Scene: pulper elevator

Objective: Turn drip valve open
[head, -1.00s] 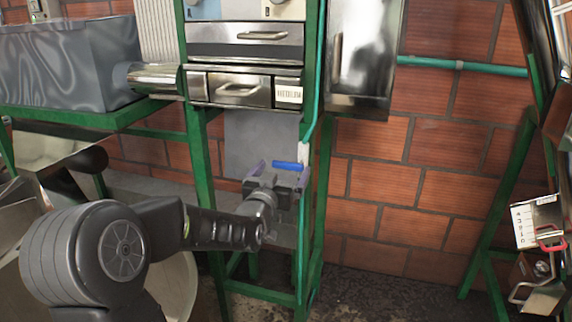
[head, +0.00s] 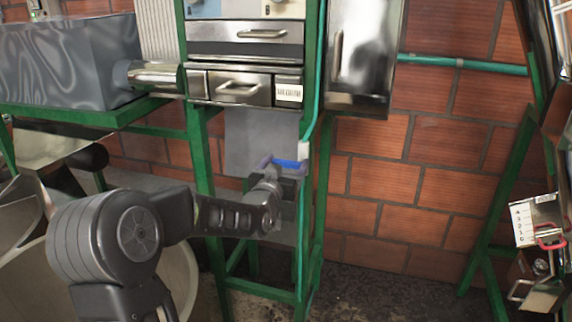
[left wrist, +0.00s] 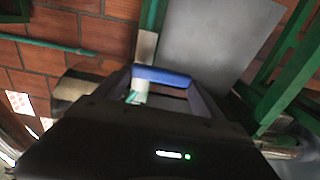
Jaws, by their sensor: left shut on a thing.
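The drip valve shows as a blue lever handle (head: 289,163) at the lower end of a thin green pipe (head: 313,100) on the green frame. My left gripper (head: 285,166) is at the handle and shut on it, with a finger at each end. In the left wrist view the blue handle (left wrist: 161,76) lies crosswise between the two fingers, with a pale valve body (left wrist: 138,90) below its left end. The handle looks roughly level in the head view. My right gripper is in neither view.
Green frame posts (head: 202,180) stand beside my left arm, with steel drawers (head: 245,88) above. A grey panel (head: 245,140) is behind the gripper. A steel cabinet (head: 362,60) hangs right of the pipe.

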